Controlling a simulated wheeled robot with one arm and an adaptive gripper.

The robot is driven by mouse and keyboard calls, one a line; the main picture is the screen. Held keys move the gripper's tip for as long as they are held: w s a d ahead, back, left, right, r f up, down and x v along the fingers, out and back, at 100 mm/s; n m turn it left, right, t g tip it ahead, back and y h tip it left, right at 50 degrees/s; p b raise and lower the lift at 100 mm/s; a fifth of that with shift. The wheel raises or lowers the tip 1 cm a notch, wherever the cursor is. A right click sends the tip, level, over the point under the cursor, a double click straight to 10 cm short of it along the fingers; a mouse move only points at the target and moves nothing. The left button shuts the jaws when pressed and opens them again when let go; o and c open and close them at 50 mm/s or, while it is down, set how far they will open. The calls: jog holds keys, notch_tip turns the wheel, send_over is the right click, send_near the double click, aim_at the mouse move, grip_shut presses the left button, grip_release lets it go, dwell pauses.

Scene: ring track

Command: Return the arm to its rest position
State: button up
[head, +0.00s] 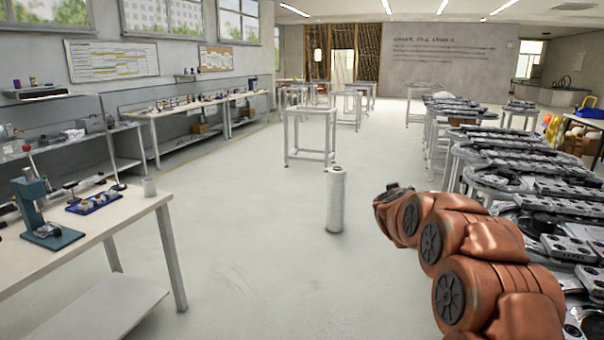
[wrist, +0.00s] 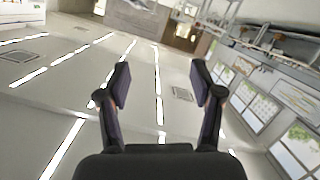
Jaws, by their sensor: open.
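My orange arm (head: 455,250) reaches in from the lower right of the head view, beside the ring track tables on the right. Its far end is near the middle of the picture, and the fingers cannot be made out there. In the wrist view my gripper (wrist: 158,88) is open, with its two dark fingers spread wide and nothing between them. The wrist view is tilted or upside down and shows ceiling lights, windows and a wall behind the fingers.
Track tables (head: 530,165) with grey modules line the right. A white cylinder (head: 336,200) stands on the open floor ahead. A workbench (head: 90,225) with a teal press (head: 40,210) is at the left. A small white table (head: 310,120) stands farther back. The central floor is mostly clear.

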jog(key=s+a+r+n+g+y, duration=0.1)
jog(key=s+a+r+n+y, duration=0.1)
jog(key=s+a+y, duration=0.75)
jog(key=s+a+f+n+g+p, duration=0.1)
jog(key=s+a+f+g, duration=0.15)
jog(key=s+a, duration=0.4)
jog(key=s+a+f+n+g+p, duration=0.1)
jog(key=s+a+g, duration=0.2)
jog(key=s, duration=0.6)
jog(key=s+d+f+m+g+h, duration=0.1)
jog(key=s+d+f+g, duration=0.1)
jog(key=s, duration=1.1)
jog(key=s+d+f+m+g+h+p, duration=0.1)
jog(key=s+d+f+g, duration=0.2)
jog(key=s, duration=1)
jog(key=s+d+f+m+g+h+p, duration=0.1)
jog(key=s+d+g, duration=0.3)
jog(key=s, duration=0.9)
jog(key=shift+f+m+g+h, duration=0.35)
jog(key=shift+f+m+h, duration=0.15)
jog(key=shift+f, duration=0.25)
jog(key=shift+s, duration=0.1)
